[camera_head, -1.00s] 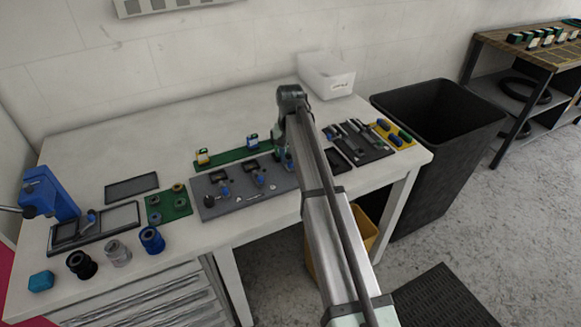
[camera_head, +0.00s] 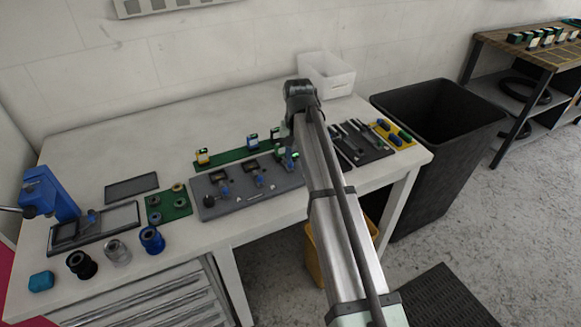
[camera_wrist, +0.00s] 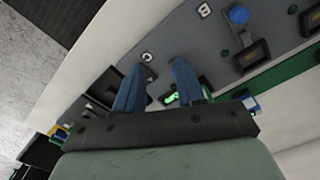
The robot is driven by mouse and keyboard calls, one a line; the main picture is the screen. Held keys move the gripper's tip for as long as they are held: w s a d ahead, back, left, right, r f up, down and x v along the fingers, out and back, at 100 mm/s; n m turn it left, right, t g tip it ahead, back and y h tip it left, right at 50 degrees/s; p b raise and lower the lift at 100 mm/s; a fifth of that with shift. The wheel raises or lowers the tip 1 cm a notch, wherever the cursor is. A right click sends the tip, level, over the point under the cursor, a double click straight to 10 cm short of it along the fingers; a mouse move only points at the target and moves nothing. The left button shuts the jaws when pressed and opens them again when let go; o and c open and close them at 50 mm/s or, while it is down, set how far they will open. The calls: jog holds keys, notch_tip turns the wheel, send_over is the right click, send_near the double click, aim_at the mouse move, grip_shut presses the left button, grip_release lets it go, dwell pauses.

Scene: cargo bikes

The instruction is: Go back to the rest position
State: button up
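My gripper (camera_wrist: 159,72) shows in the wrist view with two blue fingers spread apart and nothing held between them. It is above the bench, over the right end of the grey mat (camera_wrist: 186,42). A small device with a green-lit part (camera_wrist: 178,98) shows beyond the fingers. The grey mat (camera_head: 222,207) there carries several small devices with blue knobs. A green strip (camera_head: 230,158) behind it carries small yellow and blue blocks.
A blue press (camera_head: 45,190), several round jars and a green mat (camera_head: 163,210) stand at the left of the white bench (camera_head: 120,145). A tool mat (camera_head: 372,153), a white bin (camera_head: 325,76) and a black bin (camera_head: 430,180) are at the right. The bench's back is clear.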

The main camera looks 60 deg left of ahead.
jog(key=shift+d+r, duration=0.35)
jog(key=shift+d, duration=0.35)
